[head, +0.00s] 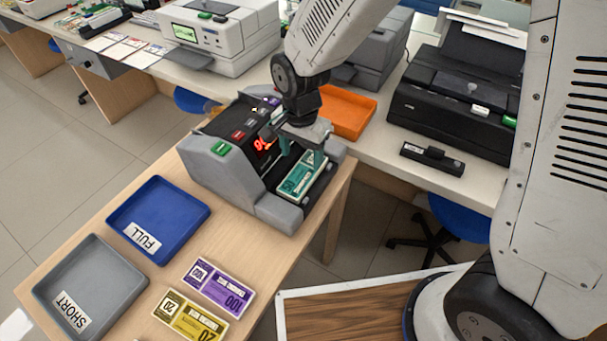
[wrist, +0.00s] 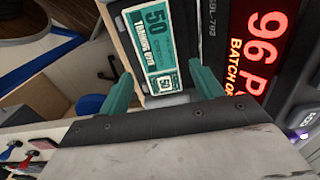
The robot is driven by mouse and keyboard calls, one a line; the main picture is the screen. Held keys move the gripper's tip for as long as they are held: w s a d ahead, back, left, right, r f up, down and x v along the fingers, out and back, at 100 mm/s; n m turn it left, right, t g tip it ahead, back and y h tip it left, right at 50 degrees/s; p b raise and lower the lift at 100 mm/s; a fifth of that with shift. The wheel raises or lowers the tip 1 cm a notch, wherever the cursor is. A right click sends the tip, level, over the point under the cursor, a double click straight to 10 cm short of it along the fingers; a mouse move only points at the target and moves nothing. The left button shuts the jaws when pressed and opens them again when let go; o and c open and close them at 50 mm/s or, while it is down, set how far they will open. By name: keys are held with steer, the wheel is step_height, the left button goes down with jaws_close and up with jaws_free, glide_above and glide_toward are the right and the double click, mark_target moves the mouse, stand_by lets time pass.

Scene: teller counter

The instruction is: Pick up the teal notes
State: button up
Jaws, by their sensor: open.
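The teal notes (head: 300,180), a banded stack marked 50, lie in the front tray of the grey note counter (head: 222,170). They also show in the wrist view (wrist: 152,45), between and beyond my fingertips. My gripper (head: 300,156) is open with nothing between its teal fingers, just above the notes and pointing down at them. In the wrist view my gripper (wrist: 162,72) has one finger to each side of the stack, apart from it as far as I can see.
The counter's red display (wrist: 262,40) reads 96 beside the notes. A blue FULL tray (head: 180,240), a grey SHORT tray (head: 118,268), purple notes (head: 219,286) and yellow notes (head: 190,317) are on the wooden table. An orange tray (head: 362,126) and black printer (head: 455,113) stand behind.

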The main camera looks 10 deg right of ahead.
mark_target(303, 174)
step_height(303, 174, down, 6)
steer(key=shift+s+d+f, duration=0.1)
steer(key=shift+s+d, duration=0.05)
steer(key=c, duration=0.9)
steer(key=shift+o, duration=0.2)
steer(key=shift+r, duration=0.2)
